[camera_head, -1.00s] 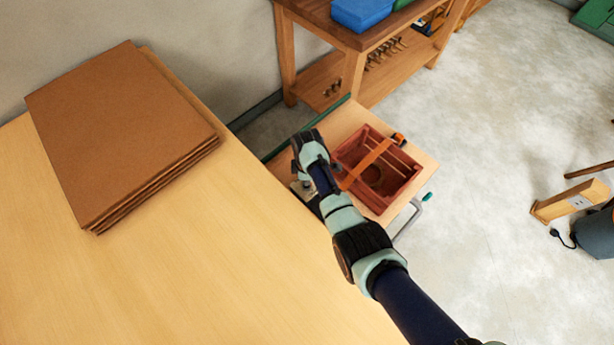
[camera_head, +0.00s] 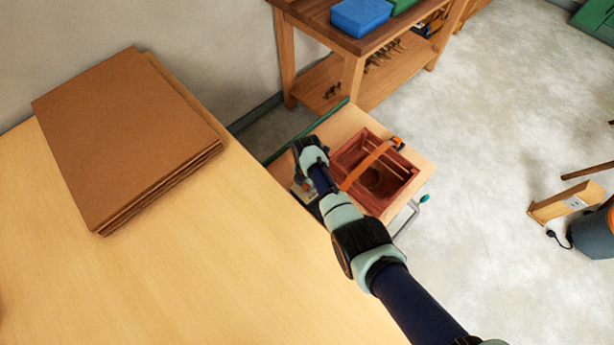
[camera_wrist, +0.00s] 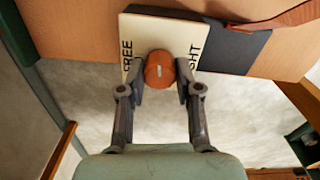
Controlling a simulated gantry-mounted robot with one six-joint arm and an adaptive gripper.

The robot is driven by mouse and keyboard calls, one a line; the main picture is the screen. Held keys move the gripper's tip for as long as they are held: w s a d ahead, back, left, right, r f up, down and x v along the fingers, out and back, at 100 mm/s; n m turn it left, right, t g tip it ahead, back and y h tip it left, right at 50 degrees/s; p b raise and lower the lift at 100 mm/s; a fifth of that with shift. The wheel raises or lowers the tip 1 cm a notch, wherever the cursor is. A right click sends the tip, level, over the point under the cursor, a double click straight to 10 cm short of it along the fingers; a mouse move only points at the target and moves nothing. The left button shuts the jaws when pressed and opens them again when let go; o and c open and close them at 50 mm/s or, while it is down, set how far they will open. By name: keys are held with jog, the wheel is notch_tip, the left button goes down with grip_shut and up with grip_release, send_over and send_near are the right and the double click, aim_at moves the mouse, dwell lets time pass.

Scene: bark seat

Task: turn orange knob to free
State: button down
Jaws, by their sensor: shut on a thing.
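The orange knob (camera_wrist: 159,66) sits on a cream plate (camera_wrist: 146,33) in the wrist view. A small pale mark shows on its face. The word FREE (camera_wrist: 127,55) stands to the left of the knob. On the right is a word partly hidden by a finger, with "GHT" legible. My gripper (camera_wrist: 160,80) is shut on the knob, one dark finger on each side and touching it. In the head view my arm mostly hides the plate, and the knob cannot be made out there.
A red wooden crate (camera_head: 408,183) with an orange strap (camera_head: 366,166) stands on the small table (camera_head: 425,160), right beside my wrist. A large table with stacked brown boards (camera_head: 125,140) fills the left. A wooden workbench (camera_head: 353,70) stands behind.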

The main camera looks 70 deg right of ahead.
aim_at(307, 185)
jog(key=n, duration=0.5)
jog(key=shift+n, duration=0.3)
jog(key=shift+r+n+p, duration=0.1)
jog(key=shift+n+p, duration=0.3)
jog(key=shift+n, duration=1.8)
jog(key=c, duration=0.8)
grip_release()
notch_tip(307, 185, up, 12)
jog(key=shift+f, duration=0.1)
